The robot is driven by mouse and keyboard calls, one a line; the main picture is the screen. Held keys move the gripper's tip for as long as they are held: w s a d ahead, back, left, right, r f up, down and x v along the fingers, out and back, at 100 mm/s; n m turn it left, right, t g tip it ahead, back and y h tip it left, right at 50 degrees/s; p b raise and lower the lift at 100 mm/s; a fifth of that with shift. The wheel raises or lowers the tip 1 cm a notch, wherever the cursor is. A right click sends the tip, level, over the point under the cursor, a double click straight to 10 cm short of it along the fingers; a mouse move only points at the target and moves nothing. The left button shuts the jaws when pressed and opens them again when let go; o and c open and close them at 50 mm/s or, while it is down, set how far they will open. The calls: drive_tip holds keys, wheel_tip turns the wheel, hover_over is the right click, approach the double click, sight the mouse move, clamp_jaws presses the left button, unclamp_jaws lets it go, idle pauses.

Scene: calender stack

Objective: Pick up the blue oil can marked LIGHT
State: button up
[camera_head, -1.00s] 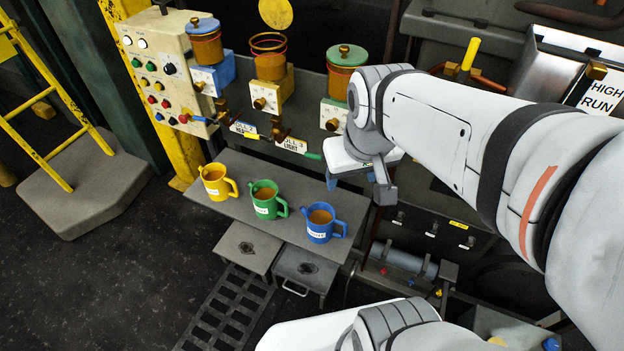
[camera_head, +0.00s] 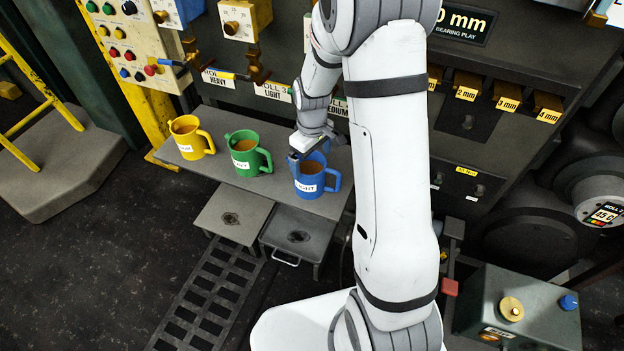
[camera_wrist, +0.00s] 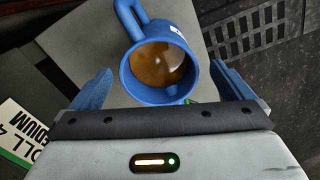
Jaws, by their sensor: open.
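The blue oil can (camera_head: 309,182) stands upright on a grey shelf (camera_head: 222,177), with a white label reading LIGHT on its side and its handle to the right. In the wrist view the blue can (camera_wrist: 150,92) is full of brown oil, with its handle toward the top left. My gripper (camera_head: 303,158) is at the can's back left, close to its rim. In the wrist view my gripper (camera_wrist: 160,90) is open, one blue finger on each side of the can, with visible gaps. Whether the fingers reach below the rim I cannot tell.
A green can (camera_head: 247,155) and a yellow can (camera_head: 189,139) stand to the left on the same shelf. Pipes and label plates (camera_head: 272,91) lie behind.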

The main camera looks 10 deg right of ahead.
drive_tip(key=f, duration=0.7)
drive_tip(key=shift+w+f, duration=0.1)
drive_tip(key=shift+w, duration=0.1)
drive_tip(key=c, duration=1.4)
